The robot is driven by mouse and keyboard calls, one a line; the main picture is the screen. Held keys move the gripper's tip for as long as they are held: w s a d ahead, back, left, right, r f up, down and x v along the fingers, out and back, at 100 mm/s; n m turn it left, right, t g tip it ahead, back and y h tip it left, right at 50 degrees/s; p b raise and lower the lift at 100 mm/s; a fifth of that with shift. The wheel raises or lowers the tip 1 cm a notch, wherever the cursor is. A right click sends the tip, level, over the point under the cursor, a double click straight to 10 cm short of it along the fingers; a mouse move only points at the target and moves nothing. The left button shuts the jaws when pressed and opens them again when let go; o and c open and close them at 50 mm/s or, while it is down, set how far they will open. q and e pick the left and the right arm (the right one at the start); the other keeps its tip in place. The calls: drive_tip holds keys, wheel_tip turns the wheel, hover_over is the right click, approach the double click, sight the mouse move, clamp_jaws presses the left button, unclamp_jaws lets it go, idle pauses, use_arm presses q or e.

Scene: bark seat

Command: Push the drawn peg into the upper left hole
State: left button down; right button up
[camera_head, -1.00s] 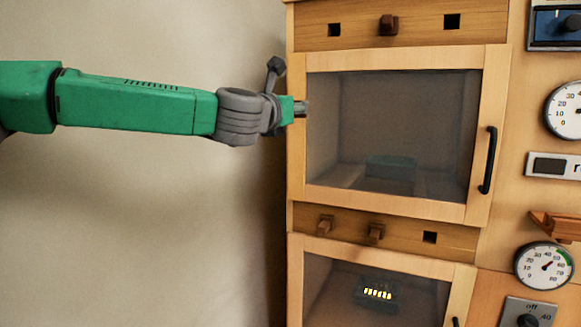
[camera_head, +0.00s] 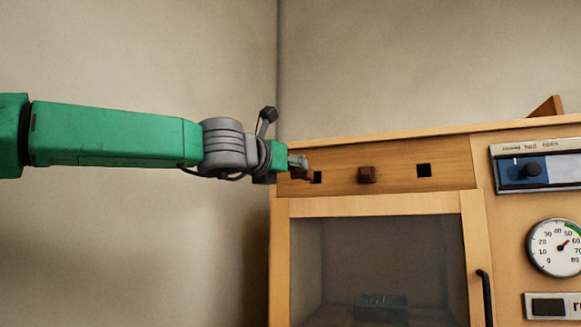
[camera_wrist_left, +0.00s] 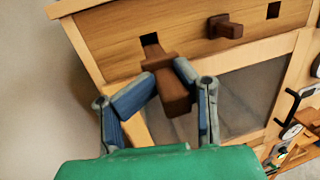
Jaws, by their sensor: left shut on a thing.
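A brown wooden peg (camera_wrist_left: 172,90) is held between the two blue fingers of my left gripper (camera_wrist_left: 158,84) in the left wrist view. In the head view the left gripper (camera_head: 298,163) is at the left end of the upper wooden panel, with the peg (camera_head: 306,174) partly hidden at its tip. The upper left hole (camera_head: 317,177) is a dark square just right of the peg. It also shows in the left wrist view (camera_wrist_left: 150,40), just beyond the peg's far end. Whether the peg touches the panel is unclear. My right gripper is not in view.
Another peg (camera_head: 366,174) sticks out of the middle of the panel (camera_head: 395,177). A square hole (camera_head: 424,170) is to its right. Below is a glass door (camera_head: 365,265) with a black handle (camera_head: 485,300). A dial (camera_head: 555,247) is at right.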

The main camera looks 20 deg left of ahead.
use_arm(q)
drive_tip(key=shift+p+x, duration=0.45)
drive_tip(key=shift+x, duration=0.8)
drive_tip(key=shift+w+a+f, duration=0.1)
drive_tip(key=shift+a, duration=0.05)
drive_tip(key=shift+w, duration=0.2)
drive_tip(key=shift+w, duration=0.35)
drive_tip(key=shift+w+p, duration=1)
drive_tip(key=shift+w, duration=0.65)
idle(0.3)
drive_tip(key=shift+w+p, duration=1.55)
drive_tip(key=shift+w, duration=0.8)
drive_tip(key=c, duration=1)
unclamp_jaws()
drive_tip(key=shift+o, duration=0.5)
drive_tip(key=shift+w, duration=0.15)
